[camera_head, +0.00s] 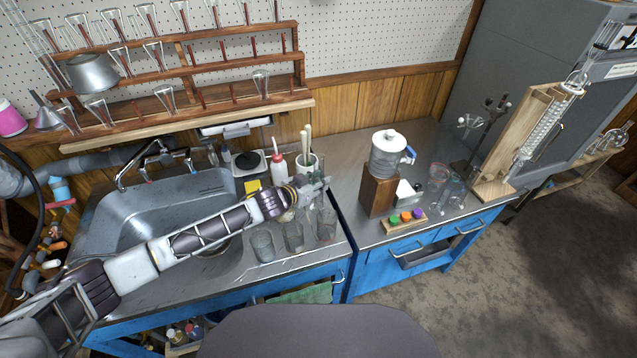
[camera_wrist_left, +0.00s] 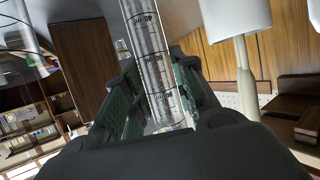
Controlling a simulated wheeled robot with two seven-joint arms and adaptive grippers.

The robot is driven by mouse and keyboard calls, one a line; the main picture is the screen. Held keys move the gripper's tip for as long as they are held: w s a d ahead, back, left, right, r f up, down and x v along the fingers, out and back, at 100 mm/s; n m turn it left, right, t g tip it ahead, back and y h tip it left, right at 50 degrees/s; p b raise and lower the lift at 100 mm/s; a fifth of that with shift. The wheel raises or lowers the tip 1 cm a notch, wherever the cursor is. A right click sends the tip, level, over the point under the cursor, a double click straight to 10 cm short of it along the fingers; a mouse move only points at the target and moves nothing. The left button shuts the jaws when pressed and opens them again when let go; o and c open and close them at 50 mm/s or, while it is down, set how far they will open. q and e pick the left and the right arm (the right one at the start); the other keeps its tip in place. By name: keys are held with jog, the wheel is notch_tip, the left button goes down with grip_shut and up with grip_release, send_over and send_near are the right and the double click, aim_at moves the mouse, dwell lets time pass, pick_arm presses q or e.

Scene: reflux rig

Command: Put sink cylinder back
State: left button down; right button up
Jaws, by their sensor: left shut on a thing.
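A clear graduated cylinder (camera_wrist_left: 150,50) with dark printed marks stands between the green-padded fingers of my left gripper (camera_wrist_left: 155,105) in the left wrist view. The gripper is shut on it. In the head view my left arm reaches across the sink (camera_head: 150,205), and the left gripper (camera_head: 318,188) is over the right end of the sink counter. There the held cylinder is hard to make out against the glassware and the fingers. My right gripper is in neither view.
Clear glass beakers (camera_head: 262,246) stand along the counter's front right, close below the gripper. A red-and-white wash bottle (camera_head: 278,170) and a holder with pale-handled tools (camera_head: 306,148) are just behind. A wooden glassware rack (camera_head: 190,75) hangs above the sink.

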pick_arm(q)
jog(key=shift+f, duration=0.15)
jog(key=c, duration=1.2)
grip_release()
jog(key=shift+o, duration=0.2)
jog(key=shift+r, duration=0.2)
jog(key=v, duration=1.2)
jog(key=shift+f, duration=0.1)
